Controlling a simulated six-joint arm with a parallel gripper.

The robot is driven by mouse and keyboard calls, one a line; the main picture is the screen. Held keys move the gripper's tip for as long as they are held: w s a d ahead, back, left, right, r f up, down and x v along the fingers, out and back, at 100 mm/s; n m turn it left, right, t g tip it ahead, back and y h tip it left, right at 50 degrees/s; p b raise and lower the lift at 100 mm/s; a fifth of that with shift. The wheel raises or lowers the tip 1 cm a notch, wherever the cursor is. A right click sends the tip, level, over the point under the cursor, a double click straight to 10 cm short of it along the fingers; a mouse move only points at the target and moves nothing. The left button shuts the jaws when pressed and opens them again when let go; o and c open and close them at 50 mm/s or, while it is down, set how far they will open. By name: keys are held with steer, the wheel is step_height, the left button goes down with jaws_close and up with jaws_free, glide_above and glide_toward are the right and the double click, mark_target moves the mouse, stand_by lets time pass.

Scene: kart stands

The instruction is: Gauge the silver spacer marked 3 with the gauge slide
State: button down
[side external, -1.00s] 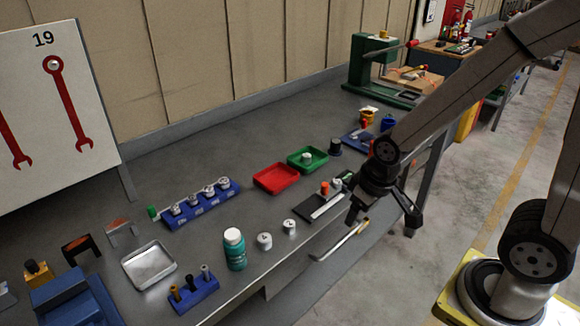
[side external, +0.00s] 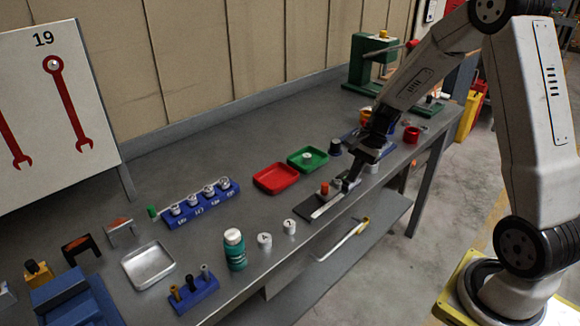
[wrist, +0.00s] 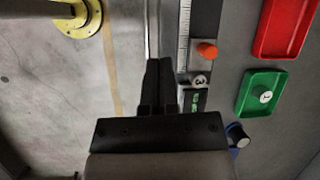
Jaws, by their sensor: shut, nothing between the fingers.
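The gauge slide (side external: 318,211) lies near the bench's front edge, a dark plate with a steel scale. In the wrist view its scale (wrist: 184,35), orange knob (wrist: 207,50) and green-lit display (wrist: 194,102) show. The silver spacer marked 3 (wrist: 199,80) sits on it between knob and display; in the side view I cannot make it out clearly beside my gripper. My gripper (side external: 350,182) is shut and empty at the gauge's right end. In the wrist view its fingertips (wrist: 158,62) are together, left of spacer 3 and apart from it in the picture.
A green tray (side external: 316,166) holding a spacer marked 1 (wrist: 265,96) and a red tray (side external: 268,185) lie behind the gauge. Two numbered spacers (side external: 264,240) and a green bottle (side external: 235,255) stand left. A blue rack (side external: 205,206) holds several spacers.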

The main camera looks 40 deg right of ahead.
steer(key=w+d+m+t+y, duration=0.2)
steer(key=w+d+m+y, duration=0.1)
steer(key=d+m, duration=0.4)
steer(key=shift+w+d+f+t, duration=0.25)
steer(key=shift+d+t, duration=0.15)
steer(key=shift+d, duration=0.65)
glide_toward(326, 199)
steer(key=shift+w+a+f, duration=0.25)
steer(key=shift+w+f, duration=0.3)
steer(key=shift+f, duration=0.05)
steer(key=shift+w+a+f, duration=0.25)
steer(key=shift+w+f, duration=0.3)
steer(key=shift+w+a+f, duration=0.25)
steer(key=shift+w+f, duration=0.3)
steer(key=shift+f, duration=0.05)
steer(key=shift+a, duration=2.2)
steer(key=shift+r, duration=0.1)
steer(key=v, duration=1)
steer(key=shift+d, duration=0.4)
